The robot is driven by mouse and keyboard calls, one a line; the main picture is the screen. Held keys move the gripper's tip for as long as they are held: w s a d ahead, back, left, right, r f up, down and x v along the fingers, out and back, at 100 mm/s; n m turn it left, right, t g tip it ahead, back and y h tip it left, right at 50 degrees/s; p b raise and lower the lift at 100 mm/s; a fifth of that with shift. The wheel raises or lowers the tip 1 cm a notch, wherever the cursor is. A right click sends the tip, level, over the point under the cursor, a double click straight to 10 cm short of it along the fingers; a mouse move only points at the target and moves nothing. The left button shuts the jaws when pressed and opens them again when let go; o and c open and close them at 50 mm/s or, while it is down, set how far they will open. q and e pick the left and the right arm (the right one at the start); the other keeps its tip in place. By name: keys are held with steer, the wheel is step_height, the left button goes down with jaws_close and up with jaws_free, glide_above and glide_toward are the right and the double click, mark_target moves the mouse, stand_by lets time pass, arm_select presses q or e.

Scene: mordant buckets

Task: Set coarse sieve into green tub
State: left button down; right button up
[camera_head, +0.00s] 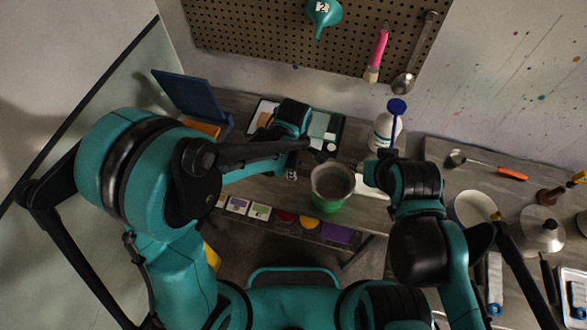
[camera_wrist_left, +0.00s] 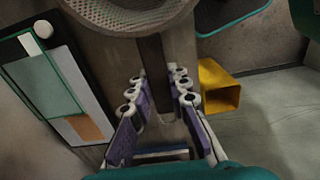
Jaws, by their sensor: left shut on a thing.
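The coarse sieve (camera_head: 333,178) is a round grey mesh bowl in the head view. In the left wrist view its mesh bowl (camera_wrist_left: 130,8) is at the top and its flat handle runs down between my fingers. My left gripper (camera_head: 293,172) is shut on that handle, left of the bowl; its purple fingers with white rollers show in the left wrist view (camera_wrist_left: 158,105). The green tub (camera_head: 328,205) is under the sieve, its rim partly hidden by it. Whether the sieve touches the tub I cannot tell. My right gripper (camera_head: 360,167) is close on the right, its fingers unclear.
A tray with coloured cards (camera_head: 325,130) lies behind. A white bottle (camera_head: 381,134) with a blue-topped tool stands behind right. A yellow container (camera_wrist_left: 218,85) sits lower down. A pegboard (camera_head: 260,40) hangs on the wall.

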arm_select(q)
steer(key=shift+f, duration=0.2)
steer(key=c, duration=1.4)
jaws_free()
steer(key=shift+o, duration=0.2)
step_height(320, 180, up, 12)
